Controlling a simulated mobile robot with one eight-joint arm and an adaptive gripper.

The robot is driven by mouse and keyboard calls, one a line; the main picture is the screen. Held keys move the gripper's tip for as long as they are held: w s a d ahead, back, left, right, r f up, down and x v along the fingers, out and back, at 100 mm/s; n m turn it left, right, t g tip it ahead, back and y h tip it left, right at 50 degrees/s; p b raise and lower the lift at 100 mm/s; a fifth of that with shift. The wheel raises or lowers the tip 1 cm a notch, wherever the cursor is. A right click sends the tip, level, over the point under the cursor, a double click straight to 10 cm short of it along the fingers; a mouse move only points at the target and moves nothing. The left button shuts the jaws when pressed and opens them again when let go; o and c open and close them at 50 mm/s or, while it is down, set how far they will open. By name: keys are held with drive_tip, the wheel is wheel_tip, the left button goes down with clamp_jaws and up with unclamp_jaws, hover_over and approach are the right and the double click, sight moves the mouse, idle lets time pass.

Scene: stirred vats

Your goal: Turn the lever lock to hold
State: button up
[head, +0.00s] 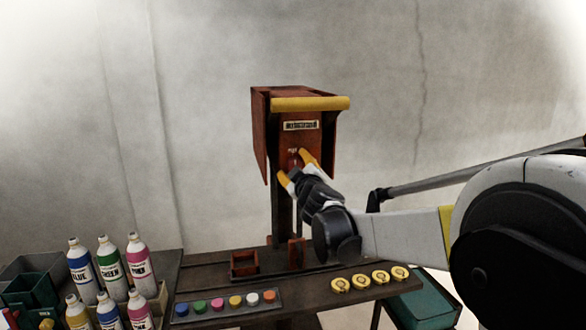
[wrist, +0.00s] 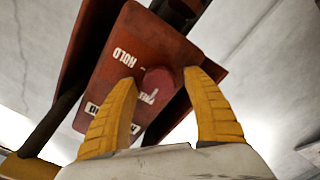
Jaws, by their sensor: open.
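The rust-red box (head: 290,112) stands on a post at the back of the bench, with a labelled front panel that the wrist view shows upside down (wrist: 140,40). A round dull-red knob, which looks like the lever lock (wrist: 158,82), sits on this panel beside the white words HOLD and FREE. Which word it points to, I cannot tell. My gripper (head: 293,163) is at the lower part of the panel. In the wrist view my gripper (wrist: 161,78) is open, its yellow fingers either side of the knob; contact is unclear. In the head view my gripper mostly hides the knob.
The dark bench (head: 330,273) holds a row of coloured buttons (head: 225,302), several yellow discs (head: 370,281) and a small red open box (head: 244,264). Labelled bottles (head: 110,265) crowd the left. A teal bin (head: 425,303) is at the right.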

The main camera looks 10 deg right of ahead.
drive_tip(key=shift+c, duration=0.4)
drive_tip(key=c, duration=1.1)
drive_tip(key=shift+r+m, duration=0.1)
drive_tip(key=shift+m, duration=0.3)
drive_tip(key=m+p, duration=0.2)
drive_tip(key=shift+m, duration=0.4)
drive_tip(key=m+p, duration=0.1)
drive_tip(key=m, duration=0.4)
drive_tip(key=shift+d+p, duration=0.1)
drive_tip(key=shift+p, duration=0.25)
drive_tip(key=m+p, duration=0.1)
drive_tip(key=m, duration=0.8)
drive_tip(key=shift+d+p, duration=0.1)
drive_tip(key=shift+p, duration=0.25)
drive_tip(key=shift+m, duration=0.3)
